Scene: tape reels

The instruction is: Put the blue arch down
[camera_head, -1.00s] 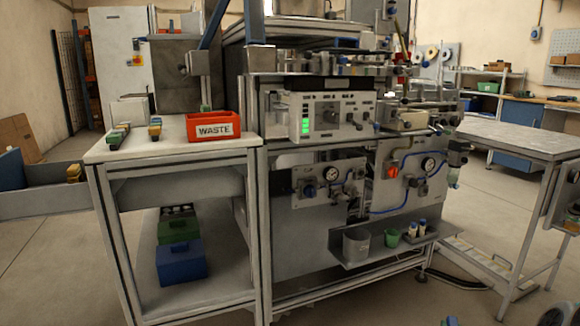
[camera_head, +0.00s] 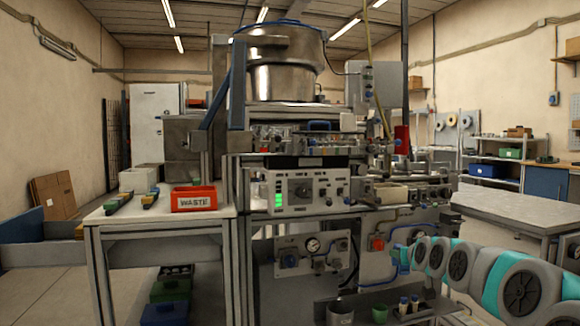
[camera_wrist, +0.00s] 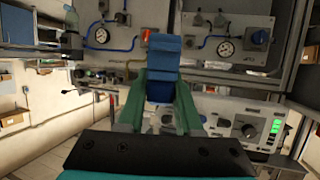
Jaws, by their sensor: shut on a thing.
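The blue arch (camera_wrist: 163,56) is in the upper middle of the wrist view, between the green fingers of my gripper (camera_wrist: 166,84). My gripper is shut on it, and the arch sticks out past the fingertips. Its lower part is partly hidden between the fingers. Behind it are the machine's gauges and control panel, apart from it as far as I can tell.
A white-topped table (camera_head: 150,226) stands left of the machine, with a red WASTE bin (camera_head: 193,199) and small coloured pieces (camera_head: 146,199) on it. The machine's control panel (camera_head: 307,190) fills the middle. A grey table (camera_head: 520,206) with a bare top stands at right.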

